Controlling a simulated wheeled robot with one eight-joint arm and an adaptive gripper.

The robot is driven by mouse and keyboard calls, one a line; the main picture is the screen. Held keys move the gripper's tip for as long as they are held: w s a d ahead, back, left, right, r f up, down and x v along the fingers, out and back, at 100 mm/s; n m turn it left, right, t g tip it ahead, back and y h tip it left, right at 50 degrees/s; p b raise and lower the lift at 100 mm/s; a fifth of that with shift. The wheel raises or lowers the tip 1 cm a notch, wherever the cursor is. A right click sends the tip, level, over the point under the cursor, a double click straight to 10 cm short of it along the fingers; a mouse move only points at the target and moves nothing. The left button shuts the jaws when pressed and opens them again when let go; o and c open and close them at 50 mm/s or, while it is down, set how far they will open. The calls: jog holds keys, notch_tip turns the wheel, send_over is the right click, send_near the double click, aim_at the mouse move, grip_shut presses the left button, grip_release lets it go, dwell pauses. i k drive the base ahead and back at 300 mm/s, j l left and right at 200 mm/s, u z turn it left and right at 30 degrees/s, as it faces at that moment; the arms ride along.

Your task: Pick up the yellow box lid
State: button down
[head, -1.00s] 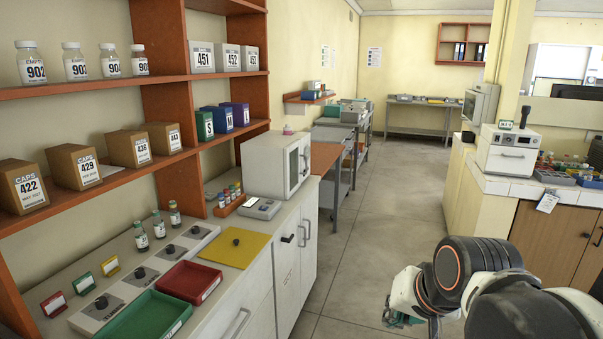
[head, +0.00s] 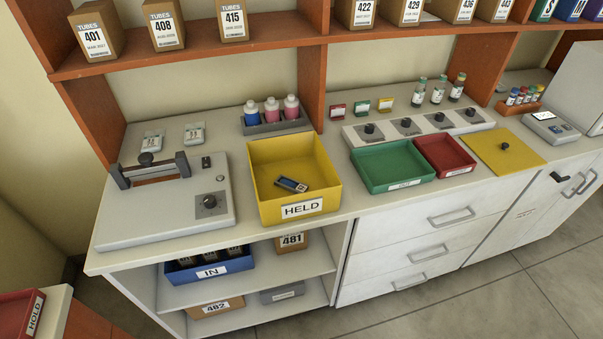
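The open yellow box labelled HELD (head: 297,207) stands at the counter's front edge near the middle. My gripper is outside the current view.
A green tray (head: 393,188) and a red tray (head: 460,171) stand between the box and the lid. A control strip with knobs (head: 380,140) lies behind them. A small device (head: 551,128) and a vial rack (head: 517,108) stand behind the lid. Shelves overhang the counter.

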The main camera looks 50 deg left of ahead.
aim_at(505, 153)
jog(key=u, duration=2.2)
jog(key=l+z, duration=0.1)
jog(key=z, duration=0.35)
jog(key=i+z, duration=0.1)
jog(key=z, duration=0.4)
jog(key=i+z, duration=0.1)
jog(key=z, duration=0.35)
jog(key=u, duration=1.5)
jog(key=i+l, duration=0.15)
jog(key=l, duration=0.45)
jog(key=i+l+u, duration=0.1)
jog(key=l, duration=0.45)
jog(key=i+l+u, duration=0.1)
jog(key=l, duration=0.5)
jog(key=i+l, duration=0.1)
jog(key=l, duration=0.5)
jog(key=i+l+u, duration=0.1)
jog(key=l, duration=0.5)
